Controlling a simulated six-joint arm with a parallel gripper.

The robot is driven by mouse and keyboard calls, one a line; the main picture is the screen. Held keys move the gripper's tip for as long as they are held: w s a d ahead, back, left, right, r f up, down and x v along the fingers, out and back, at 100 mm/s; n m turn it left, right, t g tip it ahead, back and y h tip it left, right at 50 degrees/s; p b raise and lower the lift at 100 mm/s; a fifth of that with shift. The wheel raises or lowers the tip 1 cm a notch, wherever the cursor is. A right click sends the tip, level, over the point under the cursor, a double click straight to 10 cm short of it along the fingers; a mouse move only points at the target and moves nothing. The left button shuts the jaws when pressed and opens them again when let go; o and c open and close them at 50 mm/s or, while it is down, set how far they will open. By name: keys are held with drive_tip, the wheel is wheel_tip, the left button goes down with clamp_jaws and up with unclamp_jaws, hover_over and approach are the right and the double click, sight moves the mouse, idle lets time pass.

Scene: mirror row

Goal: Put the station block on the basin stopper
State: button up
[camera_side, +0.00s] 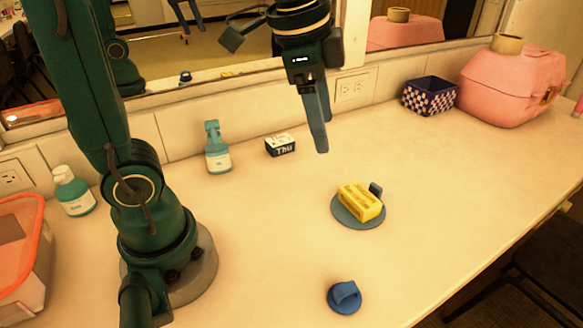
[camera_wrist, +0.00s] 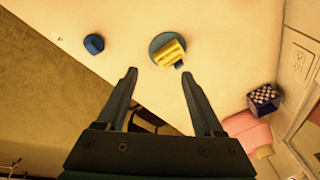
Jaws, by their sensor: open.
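A yellow block (camera_side: 360,202) with printed lettering lies on a flat grey-blue disc (camera_side: 345,218) with a dark upright tab (camera_side: 376,189) at its edge. A round blue piece with a raised grip (camera_side: 344,297) sits apart, nearer the front. The frames do not settle which of the disc and the blue piece is the basin stopper. My gripper (camera_side: 320,150) is open and empty, high above the counter behind the disc. In the wrist view, the yellow block (camera_wrist: 171,52), disc (camera_wrist: 156,43) and blue piece (camera_wrist: 94,44) lie beyond the fingertips (camera_wrist: 159,74).
A small "Thu" block (camera_side: 281,146) and a teal spray bottle (camera_side: 217,150) stand near the wall. Another bottle (camera_side: 75,192) and an orange-rimmed tub (camera_side: 22,250) are at left. A checkered basket (camera_side: 429,96) and pink carrier (camera_side: 510,85) stand back right. The counter around the disc is clear.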

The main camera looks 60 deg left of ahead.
drive_tip(key=s+f+n+t, duration=0.2)
drive_tip(key=s+f+n, duration=0.2)
drive_tip(key=s+n, duration=0.4)
drive_tip(key=shift+s+f, duration=0.2)
drive_tip(key=shift+s, duration=0.4)
